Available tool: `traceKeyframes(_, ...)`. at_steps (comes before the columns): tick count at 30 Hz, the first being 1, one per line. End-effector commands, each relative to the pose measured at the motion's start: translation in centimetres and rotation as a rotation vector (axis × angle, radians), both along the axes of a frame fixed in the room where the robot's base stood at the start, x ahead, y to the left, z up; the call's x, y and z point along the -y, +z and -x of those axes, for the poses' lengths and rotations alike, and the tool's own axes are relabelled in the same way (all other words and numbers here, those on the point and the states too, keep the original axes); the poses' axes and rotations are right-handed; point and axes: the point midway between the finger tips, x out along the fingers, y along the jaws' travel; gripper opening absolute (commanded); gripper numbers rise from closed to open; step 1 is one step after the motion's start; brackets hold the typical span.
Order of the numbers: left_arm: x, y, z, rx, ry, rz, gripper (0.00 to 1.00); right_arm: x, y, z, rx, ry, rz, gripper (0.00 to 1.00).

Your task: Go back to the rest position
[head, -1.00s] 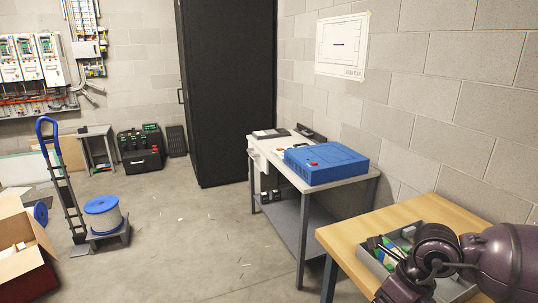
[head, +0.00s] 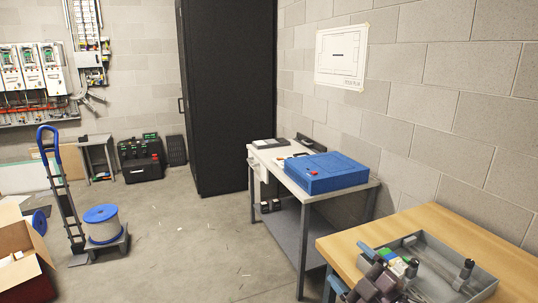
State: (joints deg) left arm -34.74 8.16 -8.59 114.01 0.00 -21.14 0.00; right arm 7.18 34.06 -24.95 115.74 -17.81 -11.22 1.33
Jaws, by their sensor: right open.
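My right gripper (head: 372,284) shows at the bottom right of the head view, dark purple and partly cut off by the lower edge. It is open, at the near left side of a grey tray (head: 487,281) on a wooden-topped table (head: 440,222). It hides part of the tray's near side. I see nothing held between its fingers. My left gripper is not in view.
A steel table (head: 330,194) with a blue case (head: 325,172) stands beyond the wooden table. A black cabinet (head: 228,95) is behind. A hand truck (head: 66,200), cable spool (head: 102,224) and open cardboard box (head: 22,275) stand left. The middle floor is clear.

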Motion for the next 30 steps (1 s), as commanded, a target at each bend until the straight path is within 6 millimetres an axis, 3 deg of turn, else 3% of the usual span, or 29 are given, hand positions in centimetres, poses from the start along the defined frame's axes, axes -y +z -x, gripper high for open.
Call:
traceKeyframes(1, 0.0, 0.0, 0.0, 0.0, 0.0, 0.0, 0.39, 1.1, -2.3, 0.5, -0.089, -0.057, -0.065, 0.89)
traceKeyframes(8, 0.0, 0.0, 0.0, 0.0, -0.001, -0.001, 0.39, 5.6, -12.1, 5.0, -0.436, -0.274, -0.333, 0.89)
traceKeyframes(15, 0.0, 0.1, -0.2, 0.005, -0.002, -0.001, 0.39, 9.0, -20.4, 12.9, -0.653, -0.471, -0.54, 0.89)
traceKeyframes(22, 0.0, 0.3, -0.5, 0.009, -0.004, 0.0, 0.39, 10.2, -25.2, 20.0, -0.773, -0.604, -0.607, 0.89)
traceKeyframes(25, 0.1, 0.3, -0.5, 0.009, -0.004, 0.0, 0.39, 10.2, -26.2, 21.6, -0.8, -0.623, -0.61, 0.89)
traceKeyframes(30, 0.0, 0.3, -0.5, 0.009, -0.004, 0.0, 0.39, 10.3, -26.5, 22.3, -0.809, -0.631, -0.607, 0.89)
